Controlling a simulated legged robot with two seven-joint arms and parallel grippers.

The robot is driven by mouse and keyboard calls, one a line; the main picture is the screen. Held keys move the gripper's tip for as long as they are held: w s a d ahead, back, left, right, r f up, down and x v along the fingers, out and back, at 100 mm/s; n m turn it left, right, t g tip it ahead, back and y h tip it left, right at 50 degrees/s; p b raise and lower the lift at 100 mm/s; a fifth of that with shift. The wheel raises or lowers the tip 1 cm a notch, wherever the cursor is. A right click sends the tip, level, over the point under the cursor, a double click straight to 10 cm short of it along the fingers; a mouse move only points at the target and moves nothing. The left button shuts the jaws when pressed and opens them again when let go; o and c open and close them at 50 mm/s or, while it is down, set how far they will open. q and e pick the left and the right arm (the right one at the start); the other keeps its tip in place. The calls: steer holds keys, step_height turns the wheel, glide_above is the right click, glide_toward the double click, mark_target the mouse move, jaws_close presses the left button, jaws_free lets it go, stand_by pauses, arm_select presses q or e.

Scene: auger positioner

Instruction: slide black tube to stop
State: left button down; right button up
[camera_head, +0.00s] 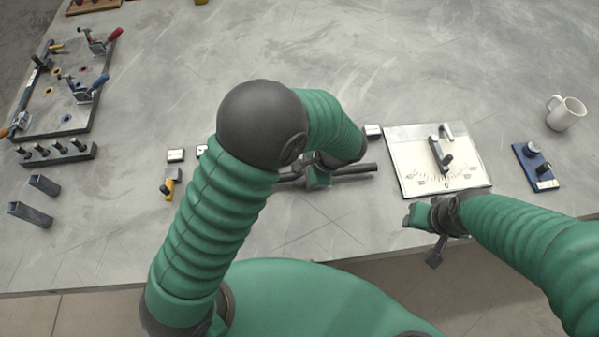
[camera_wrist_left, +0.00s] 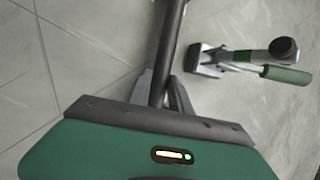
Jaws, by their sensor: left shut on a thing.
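The black tube (camera_head: 355,170) lies roughly left to right near the middle of the table in the head view. My left gripper (camera_head: 318,179) is on it, and my arm hides part of its left side. In the left wrist view the tube (camera_wrist_left: 169,45) runs up from between the fingertips of my left gripper (camera_wrist_left: 162,92), which is shut on it. The tube's far end is out of that picture. A stop is not clearly seen. My right gripper (camera_head: 420,225) is by the table's front edge, apart from the tube; its jaw state is unclear.
A toggle clamp with a green handle (camera_wrist_left: 285,76) stands right of the tube in the wrist view. A white dial plate (camera_head: 412,180), a blue block fixture (camera_head: 535,165) and a mug (camera_head: 565,113) are at right. A clamp plate (camera_head: 62,95) is at left. The back middle is clear.

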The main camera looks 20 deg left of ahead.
arm_select(q)
steer(key=shift+s+a, duration=0.25)
steer(key=shift+a, duration=0.35)
stand_by(0.4)
steer(key=c, duration=1.1)
jaws_free()
